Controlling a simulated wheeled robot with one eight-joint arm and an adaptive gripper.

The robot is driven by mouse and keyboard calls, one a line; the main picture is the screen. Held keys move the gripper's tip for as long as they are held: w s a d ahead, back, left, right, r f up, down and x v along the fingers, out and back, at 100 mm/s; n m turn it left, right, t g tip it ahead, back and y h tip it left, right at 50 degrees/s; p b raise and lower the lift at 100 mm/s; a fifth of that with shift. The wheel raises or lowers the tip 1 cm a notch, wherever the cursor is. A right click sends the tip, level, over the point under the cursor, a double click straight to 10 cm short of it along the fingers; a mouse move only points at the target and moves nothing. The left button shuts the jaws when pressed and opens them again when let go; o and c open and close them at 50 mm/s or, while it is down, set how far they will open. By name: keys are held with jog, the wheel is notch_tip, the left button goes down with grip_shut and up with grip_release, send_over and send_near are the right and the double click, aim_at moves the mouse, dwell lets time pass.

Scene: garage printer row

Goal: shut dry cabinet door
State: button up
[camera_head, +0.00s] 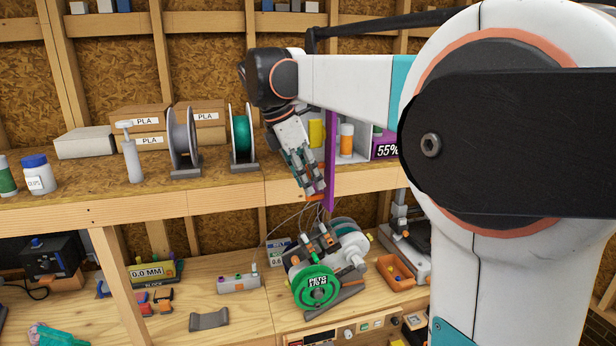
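The dry cabinet stands on the upper shelf, with a purple front panel (385,147) reading "55%". Its purple door (330,165) stands open and shows nearly edge-on at the cabinet's left side. My arm hides the cabinet's right side.
Green (240,135) and grey (184,140) spools stand on the shelf left of my gripper, with PLA boxes (140,117) behind. On the lower bench are a green PETG spool (315,287) and an orange bin (396,272).

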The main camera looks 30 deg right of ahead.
jog(key=shift+f, duration=0.15)
jog(key=shift+c, duration=0.2)
grip_shut()
jog(key=shift+d, duration=0.1)
